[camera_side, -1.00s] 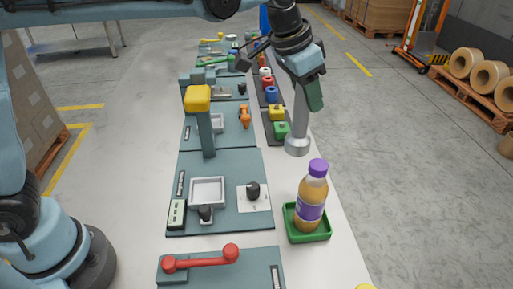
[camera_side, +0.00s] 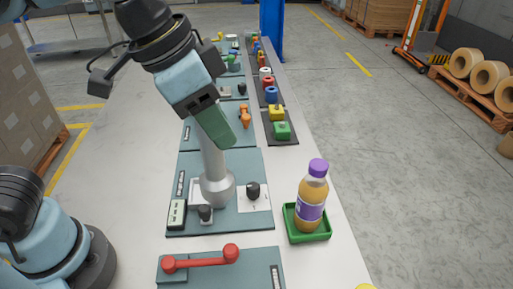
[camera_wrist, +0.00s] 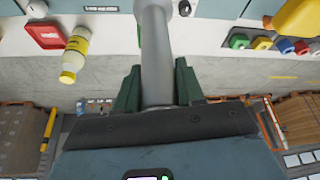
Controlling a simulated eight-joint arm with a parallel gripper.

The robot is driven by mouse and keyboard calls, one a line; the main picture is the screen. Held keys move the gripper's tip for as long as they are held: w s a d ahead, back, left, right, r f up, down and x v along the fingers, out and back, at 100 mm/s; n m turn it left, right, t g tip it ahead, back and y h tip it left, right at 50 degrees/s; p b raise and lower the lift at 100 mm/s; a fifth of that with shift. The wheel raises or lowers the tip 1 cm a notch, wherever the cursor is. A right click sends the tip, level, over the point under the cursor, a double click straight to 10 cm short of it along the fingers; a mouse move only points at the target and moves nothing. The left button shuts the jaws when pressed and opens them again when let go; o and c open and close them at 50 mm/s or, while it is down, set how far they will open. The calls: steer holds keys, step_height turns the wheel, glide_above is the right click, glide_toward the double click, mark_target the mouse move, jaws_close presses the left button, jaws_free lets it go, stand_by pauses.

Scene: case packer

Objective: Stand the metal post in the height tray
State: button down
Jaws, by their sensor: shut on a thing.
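The metal post (camera_side: 213,165) is grey, with a wide round base at its lower end. My gripper (camera_side: 217,128) is shut on its upper part and holds it nearly upright, slightly tilted. In the wrist view the post (camera_wrist: 155,55) runs between the two green fingers of my gripper (camera_wrist: 156,88). The height tray (camera_side: 194,188) is a shallow pale square on a teal panel. The post's base overlaps it in the side view and hides most of it. I cannot tell whether the base touches the tray floor or hangs just above it.
A black knob (camera_side: 253,190) on a white plate stands close right of the post. Another dark knob (camera_side: 205,212) stands in front. A bottle (camera_side: 312,195) sits in a green tray (camera_side: 308,236) at right. A red handle (camera_side: 205,261) lies nearer the camera.

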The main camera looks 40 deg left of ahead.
mark_target(202, 151)
steer(key=s, duration=0.1)
steer(key=s+a+f, duration=0.1)
steer(key=s, duration=0.1)
steer(key=shift+s+a+f, duration=0.1)
steer(key=shift+s+a, duration=0.05)
steer(key=shift+s, duration=0.05)
steer(key=w+a+f, duration=0.8)
steer(key=f, duration=0.3)
steer(key=shift+a, duration=0.2)
steer(key=shift+f, duration=0.2)
steer(key=c, duration=0.7)
jaws_free()
steer(key=shift+r, duration=0.1)
steer(key=v, duration=1.2)
steer(key=shift+s+r, duration=0.1)
